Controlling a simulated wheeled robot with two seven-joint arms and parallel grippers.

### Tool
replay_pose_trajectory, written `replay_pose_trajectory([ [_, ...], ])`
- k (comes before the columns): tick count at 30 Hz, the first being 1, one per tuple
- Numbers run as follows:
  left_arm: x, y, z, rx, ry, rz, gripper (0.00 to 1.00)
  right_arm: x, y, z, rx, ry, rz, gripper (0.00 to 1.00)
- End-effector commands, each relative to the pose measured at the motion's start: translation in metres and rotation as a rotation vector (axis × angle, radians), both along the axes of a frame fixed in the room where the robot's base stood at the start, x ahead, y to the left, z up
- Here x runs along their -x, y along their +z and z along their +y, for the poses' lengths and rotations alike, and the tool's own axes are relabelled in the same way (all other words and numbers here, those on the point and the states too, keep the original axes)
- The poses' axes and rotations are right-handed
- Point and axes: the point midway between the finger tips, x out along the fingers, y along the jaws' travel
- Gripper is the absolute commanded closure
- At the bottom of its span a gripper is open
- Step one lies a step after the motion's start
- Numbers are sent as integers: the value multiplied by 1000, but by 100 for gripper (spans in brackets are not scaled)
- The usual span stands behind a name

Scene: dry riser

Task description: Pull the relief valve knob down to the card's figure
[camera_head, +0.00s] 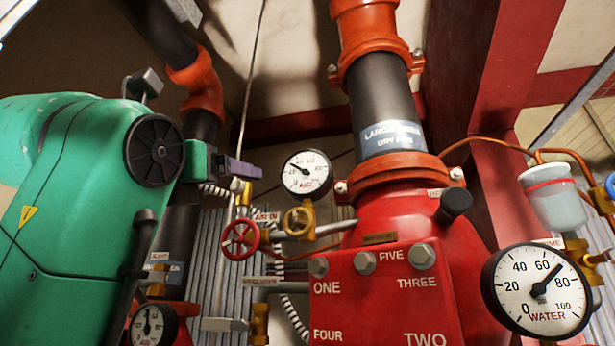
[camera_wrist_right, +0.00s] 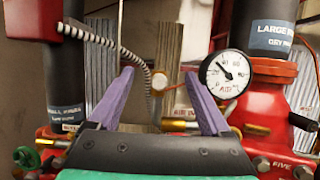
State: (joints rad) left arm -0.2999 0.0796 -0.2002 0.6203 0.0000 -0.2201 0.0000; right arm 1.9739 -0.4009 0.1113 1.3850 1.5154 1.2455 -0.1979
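A black knob (camera_head: 455,203) sticks out of the upper right side of the red valve body (camera_head: 385,290). A label beside it, starting "RE", is partly covered. It also shows at the right edge of the right wrist view (camera_wrist_right: 302,120). My right gripper (camera_head: 240,168) is left of the knob, well apart from it, behind the air gauge's left side. In the right wrist view its purple fingers (camera_wrist_right: 160,74) are spread, with nothing held. The air gauge (camera_head: 305,174) has its needle toward the upper left. I cannot make out the card. My left gripper is not visible.
A red handwheel (camera_head: 240,238) and brass fittings (camera_head: 299,221) stand left of the valve body.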

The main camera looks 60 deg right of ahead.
Motion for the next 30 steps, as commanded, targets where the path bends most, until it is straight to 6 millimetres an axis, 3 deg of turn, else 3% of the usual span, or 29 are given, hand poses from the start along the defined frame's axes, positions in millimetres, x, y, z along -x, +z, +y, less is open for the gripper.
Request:
replay_pose_trajectory([
  [8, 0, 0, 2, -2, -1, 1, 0, -1, -2, -1, -5, -2, 3, 0],
  [21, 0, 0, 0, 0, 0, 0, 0, 21, -2, 69, -6, -3, 4, 0],
  [30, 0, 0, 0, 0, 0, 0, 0, 22, -3, 74, -9, -3, 4, 0],
])
